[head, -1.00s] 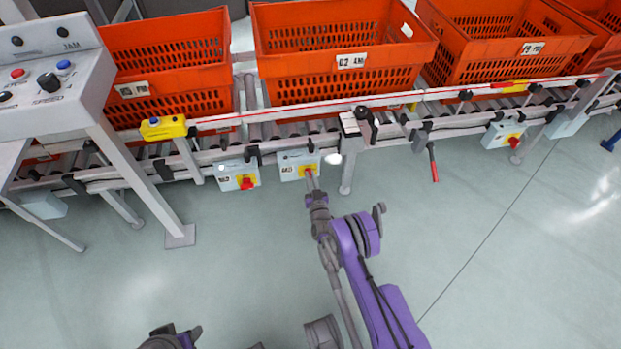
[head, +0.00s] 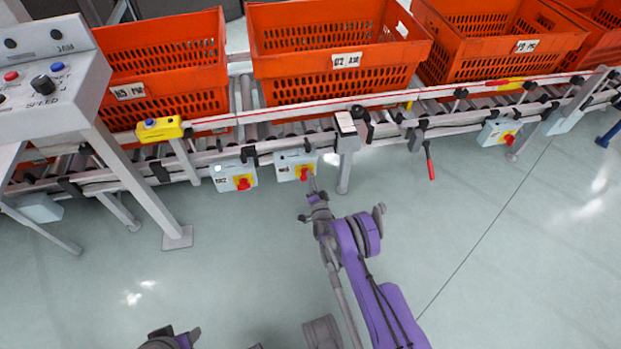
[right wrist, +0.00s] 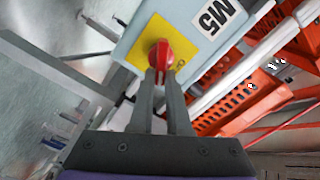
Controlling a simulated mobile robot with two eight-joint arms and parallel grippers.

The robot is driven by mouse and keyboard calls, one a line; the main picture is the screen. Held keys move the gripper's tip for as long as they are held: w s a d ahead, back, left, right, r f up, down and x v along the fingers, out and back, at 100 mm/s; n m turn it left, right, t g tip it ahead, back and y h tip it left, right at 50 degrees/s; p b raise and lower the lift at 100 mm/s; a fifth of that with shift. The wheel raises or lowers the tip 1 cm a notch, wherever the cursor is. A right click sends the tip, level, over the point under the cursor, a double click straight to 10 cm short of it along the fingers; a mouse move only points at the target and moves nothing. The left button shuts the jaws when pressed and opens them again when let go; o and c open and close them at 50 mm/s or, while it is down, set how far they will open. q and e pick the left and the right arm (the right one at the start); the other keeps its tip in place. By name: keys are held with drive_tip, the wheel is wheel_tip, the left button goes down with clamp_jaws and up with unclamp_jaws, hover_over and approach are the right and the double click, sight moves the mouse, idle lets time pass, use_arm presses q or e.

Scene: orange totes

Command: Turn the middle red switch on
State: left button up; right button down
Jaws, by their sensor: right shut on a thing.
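The middle red switch (head: 304,174) is on a yellow plate on a light blue-grey box (head: 289,160) under the conveyor's front rail. In the right wrist view the red knob (right wrist: 160,55) sits on its yellow plate, beside a white label reading M5. My right gripper (head: 312,186) reaches up to this switch from below. Its two fingers (right wrist: 160,76) are closed on the sides of the knob, covering its lower part. The knob's exact angle is hard to tell.
Another box with a red switch (head: 242,183) is close at the left, and a third switch (head: 508,139) is far right. A red-handled lever (head: 430,165) hangs right of the conveyor leg (head: 344,172). Orange totes (head: 335,60) stand on the rollers. The floor in front is clear.

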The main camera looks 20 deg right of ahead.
drive_tip(key=m, duration=0.3)
drive_tip(key=f+m, duration=0.1)
drive_tip(key=m, duration=0.2)
drive_tip(key=shift+d, duration=0.15)
drive_tip(key=shift+m, duration=0.3)
drive_tip(key=c, duration=0.9)
unclamp_jaws()
